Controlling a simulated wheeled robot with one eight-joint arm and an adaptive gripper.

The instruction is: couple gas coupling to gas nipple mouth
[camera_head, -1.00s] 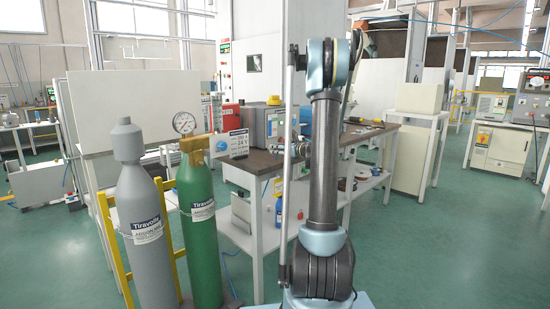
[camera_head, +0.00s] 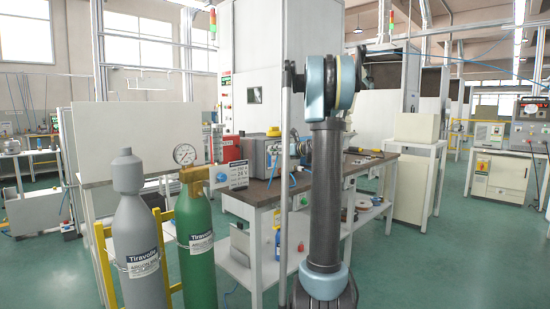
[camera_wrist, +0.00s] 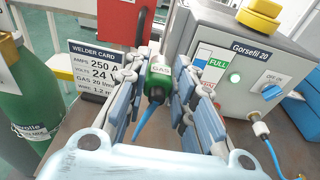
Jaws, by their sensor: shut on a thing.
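In the wrist view my gripper (camera_wrist: 158,85) is shut on the green gas coupling (camera_wrist: 160,76), marked GAS, between its fingers. A blue hose (camera_wrist: 139,122) hangs from the coupling, pointing toward the camera. The coupling is held above the brown bench top, left of the grey welder box (camera_wrist: 235,75). I cannot make out the gas nipple mouth with certainty in either view. In the head view my arm hides much of the area around the gripper, and the coupling cannot be made out.
A welder card (camera_wrist: 95,72) stands left of the gripper. A green cylinder (camera_head: 197,245) with a pressure gauge (camera_head: 184,154) and a grey cylinder (camera_head: 139,240) stand left of the bench (camera_head: 262,193). A blue-tipped cable plugs into the welder's front. Green floor is open at right.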

